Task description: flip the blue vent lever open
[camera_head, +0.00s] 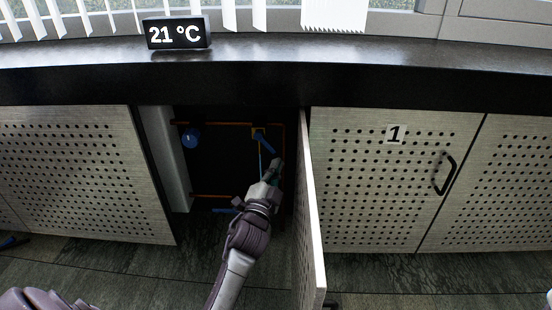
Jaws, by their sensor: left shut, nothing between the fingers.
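A blue lever (265,144) sits on a yellow-orange mount at the upper right inside the open, dark cabinet. It slants down to the right. Another blue bar (224,210) lies level, low in the cabinet, partly behind my arm. I cannot tell for sure which is the vent lever. My left gripper (275,172) reaches into the cabinet just below the upper lever, near the right side. It is shut and empty. Whether its tips touch the lever is too small to tell. My right gripper is not in view.
A round blue knob (190,138) sits at the cabinet's upper left, with copper-coloured pipes (215,124) along the back. The open door (310,215) stands close to my arm's right. Closed perforated doors (375,200) flank the opening. A 21 °C display (176,33) stands on the black counter (350,60).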

